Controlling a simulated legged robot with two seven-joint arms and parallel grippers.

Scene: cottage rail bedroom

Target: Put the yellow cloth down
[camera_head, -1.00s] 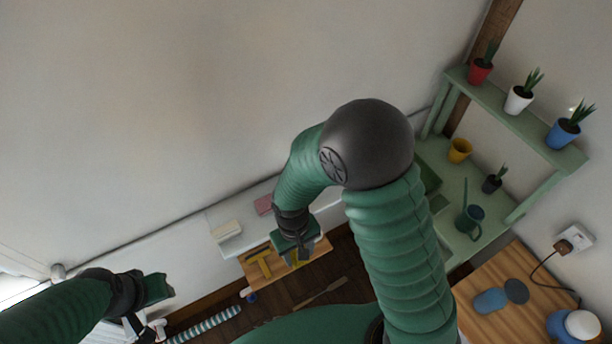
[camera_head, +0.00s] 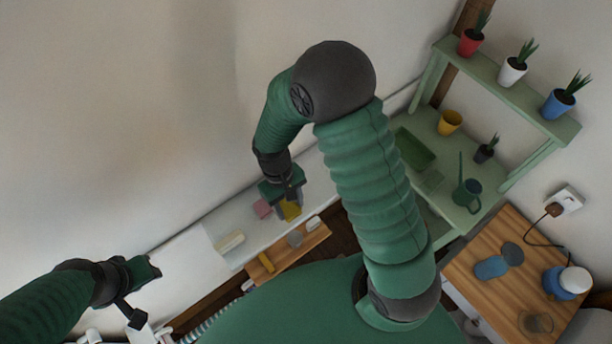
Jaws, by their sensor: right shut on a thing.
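The yellow cloth (camera_head: 291,210) is a small yellow patch below my right gripper (camera_head: 288,204). My right gripper points down and is shut on the cloth, over the white ledge along the wall (camera_head: 315,190). The fingers and hand hide part of the cloth. I cannot tell whether the cloth touches the ledge.
A wooden board (camera_head: 284,256) with a yellow item (camera_head: 266,262) is in front. A green shelf (camera_head: 515,113) with potted plants and a wooden table (camera_head: 478,258) are at the right.

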